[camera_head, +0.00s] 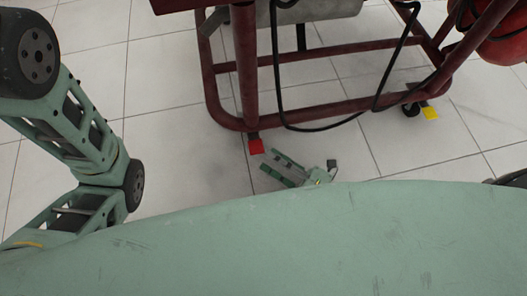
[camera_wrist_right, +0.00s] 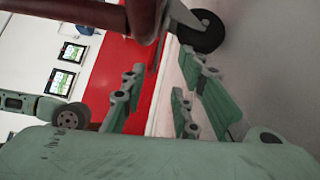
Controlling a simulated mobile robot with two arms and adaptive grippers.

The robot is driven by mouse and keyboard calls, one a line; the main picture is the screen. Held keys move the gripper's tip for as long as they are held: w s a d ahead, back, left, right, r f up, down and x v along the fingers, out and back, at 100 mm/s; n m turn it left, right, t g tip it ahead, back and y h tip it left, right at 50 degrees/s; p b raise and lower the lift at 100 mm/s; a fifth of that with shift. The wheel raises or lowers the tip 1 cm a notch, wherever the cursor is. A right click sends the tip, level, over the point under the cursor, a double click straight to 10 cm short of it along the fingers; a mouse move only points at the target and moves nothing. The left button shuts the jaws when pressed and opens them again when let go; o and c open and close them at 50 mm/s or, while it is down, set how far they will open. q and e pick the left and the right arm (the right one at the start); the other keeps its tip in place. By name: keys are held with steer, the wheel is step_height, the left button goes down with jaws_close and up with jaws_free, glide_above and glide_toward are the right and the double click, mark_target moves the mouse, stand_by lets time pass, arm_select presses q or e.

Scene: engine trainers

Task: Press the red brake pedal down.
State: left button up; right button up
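The red brake pedal (camera_head: 256,146) is a small flat red tab low at the near left corner of the maroon engine stand (camera_head: 238,60), close to the floor. My right gripper (camera_head: 270,160) is just right of and below the pedal in the head view, fingers pointing toward it. Its two fingers are apart with nothing between them. In the wrist view the same gripper (camera_wrist_right: 163,85) is open, with a black caster wheel (camera_wrist_right: 203,33) beyond its fingers. I cannot make out the pedal there for certain. My left arm shows at the left, but its gripper does not.
A yellow pedal (camera_head: 429,113) sits by another caster (camera_head: 411,109) at the stand's right corner. A black cable (camera_head: 320,128) hangs in a loop at the stand's front. Tiled floor (camera_head: 170,70) is clear to the left. Two wall screens (camera_wrist_right: 65,68) show in the wrist view.

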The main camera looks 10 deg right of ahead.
steer(key=v, duration=0.7)
steer(key=shift+s+d, duration=0.15)
steer(key=shift+d, duration=0.05)
